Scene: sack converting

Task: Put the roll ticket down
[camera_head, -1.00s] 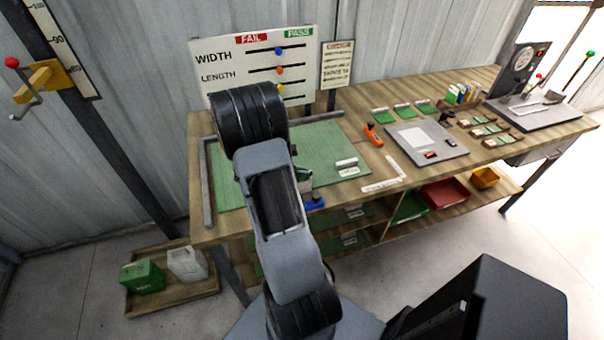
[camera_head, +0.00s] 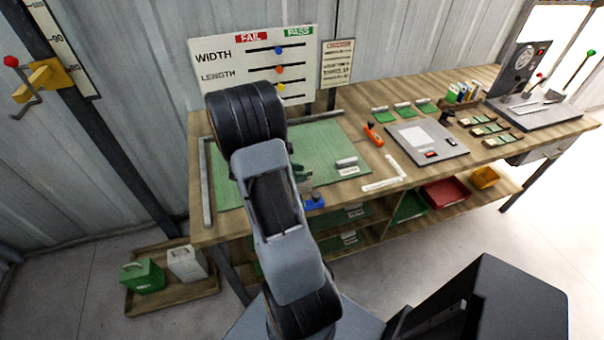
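My dark and grey arm stands in front of the left half of the workbench (camera_head: 226,231), and its end is hidden behind its own links. My gripper cannot be made out, nor whether it holds anything. I cannot tell which thing is the roll ticket. Small green-and-white cards (camera_head: 402,110) lie in a row at the back of the bench. More cards in wooden holders (camera_head: 483,130) lie to the right. A small green piece and a blue piece (camera_head: 314,202) show beside my arm.
A grey panel device (camera_head: 427,142) and an orange tool (camera_head: 373,135) lie mid-bench. A white angled ruler (camera_head: 386,184) lies near the front edge. A WIDTH/LENGTH board (camera_head: 225,60) stands behind. Bare wood shows around the ruler.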

